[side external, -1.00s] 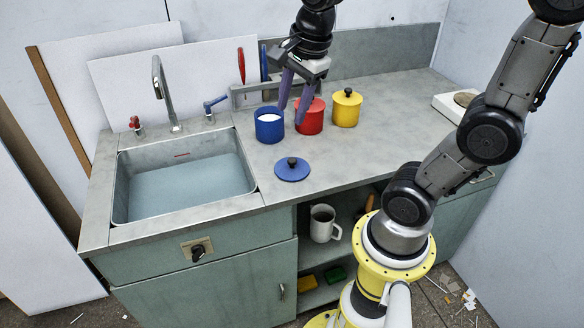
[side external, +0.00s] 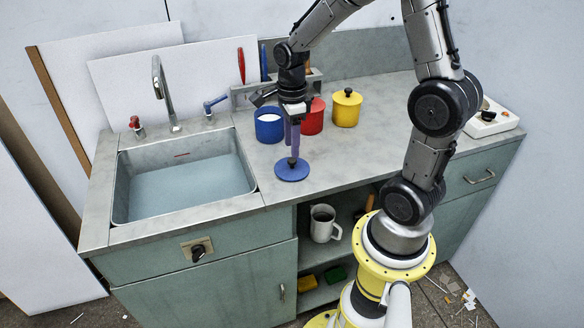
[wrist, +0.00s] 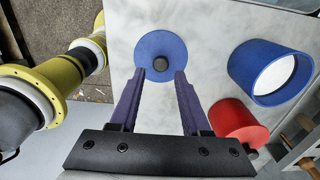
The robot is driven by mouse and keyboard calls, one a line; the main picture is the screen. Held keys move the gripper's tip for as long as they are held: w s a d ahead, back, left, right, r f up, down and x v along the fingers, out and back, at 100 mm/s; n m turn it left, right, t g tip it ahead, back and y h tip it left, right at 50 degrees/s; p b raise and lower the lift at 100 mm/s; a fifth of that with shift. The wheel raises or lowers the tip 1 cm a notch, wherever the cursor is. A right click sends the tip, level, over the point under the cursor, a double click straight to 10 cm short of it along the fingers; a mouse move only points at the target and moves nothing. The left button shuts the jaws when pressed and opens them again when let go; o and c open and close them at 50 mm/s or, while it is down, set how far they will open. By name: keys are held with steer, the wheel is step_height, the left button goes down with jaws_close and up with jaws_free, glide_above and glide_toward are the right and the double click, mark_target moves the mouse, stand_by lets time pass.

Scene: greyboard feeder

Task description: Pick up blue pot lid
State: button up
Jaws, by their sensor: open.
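The blue pot lid (side external: 292,171) lies flat on the grey counter, in front of the pots and right of the sink. In the wrist view the lid (wrist: 181,47) is a blue disc with a dark round knob at its middle. My gripper (side external: 293,158) points down over the lid, its fingertips at the knob. In the wrist view my gripper (wrist: 160,73) is open, with one purple finger on each side of the knob. I cannot tell whether the fingers touch it. The open blue pot (side external: 269,127) stands behind the lid, with white contents.
A red pot (side external: 312,118) and a lidded yellow pot (side external: 346,109) stand right of the blue pot. The sink (side external: 180,185) is at the left. A white tray (side external: 491,120) sits at the far right. A mug (side external: 322,224) is on the shelf below.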

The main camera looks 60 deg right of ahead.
mark_target(292, 165)
steer(key=shift+s+d+f, duration=0.1)
steer(key=shift+f, duration=1.3)
steer(key=shift+d+f, duration=0.1)
steer(key=shift+f, duration=1.25)
jaws_close()
